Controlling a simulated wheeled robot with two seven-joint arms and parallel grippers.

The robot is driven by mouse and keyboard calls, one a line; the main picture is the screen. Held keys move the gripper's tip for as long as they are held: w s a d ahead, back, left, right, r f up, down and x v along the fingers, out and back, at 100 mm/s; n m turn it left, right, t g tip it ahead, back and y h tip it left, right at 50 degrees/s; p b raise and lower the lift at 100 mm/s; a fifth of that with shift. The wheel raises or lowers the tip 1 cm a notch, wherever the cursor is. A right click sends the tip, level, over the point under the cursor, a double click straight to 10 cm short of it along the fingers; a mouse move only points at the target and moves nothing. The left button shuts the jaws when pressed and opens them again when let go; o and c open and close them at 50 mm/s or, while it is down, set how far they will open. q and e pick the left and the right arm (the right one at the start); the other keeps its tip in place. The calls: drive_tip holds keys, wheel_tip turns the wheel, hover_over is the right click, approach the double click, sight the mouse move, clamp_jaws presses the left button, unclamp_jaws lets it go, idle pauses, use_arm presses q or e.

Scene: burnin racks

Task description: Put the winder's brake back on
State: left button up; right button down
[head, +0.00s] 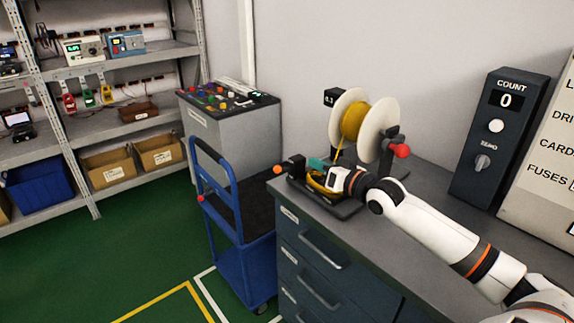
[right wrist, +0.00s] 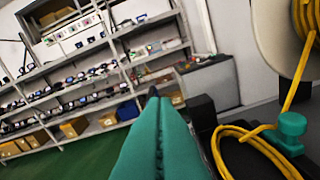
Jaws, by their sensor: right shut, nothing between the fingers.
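The winder stands on the bench at centre right in the head view. Its reel (head: 353,122) has white flanges and holds yellow cable (head: 356,120). A red knob (head: 402,151) sits on the reel stand's right side. An orange knob (head: 277,169) shows at the left of the winder's base, near a coil of yellow cable. My right gripper (head: 314,162) is shut and empty, its teal fingers above this coil. In the right wrist view the shut fingers (right wrist: 153,93) point toward the shelves. A teal piece (right wrist: 289,130) by the cable shows there at right. I cannot tell which part is the brake.
A dark counter box (head: 501,125) reading 0 stands at the back of the bench (head: 440,172). A blue cart (head: 241,210) stands left of the bench, before a grey cabinet (head: 225,138) with a button panel. Shelves (head: 128,122) fill the far left. Green floor there is clear.

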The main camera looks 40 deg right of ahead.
drive_tip(key=w, duration=0.1)
drive_tip(key=p, duration=0.1)
hover_over(284, 169)
drive_tip(key=s, duration=0.3)
use_arm(q)
drive_tip(key=shift+w+d+r+p, duration=0.2)
drive_tip(key=shift+w+r, duration=0.1)
drive_tip(key=shift+r, duration=0.15)
drive_tip(key=shift+w+d+r+p, duration=0.15)
drive_tip(key=shift+w+r, duration=0.15)
drive_tip(key=shift+r, duration=0.15)
use_arm(e)
drive_tip(key=shift+w+a+f, duration=0.1)
drive_tip(key=shift+a+f, duration=0.1)
drive_tip(key=shift+f, duration=0.95)
drive_tip(key=shift+w+a+f, duration=0.1)
drive_tip(key=shift+a+f, duration=0.1)
drive_tip(key=shift+f, duration=0.9)
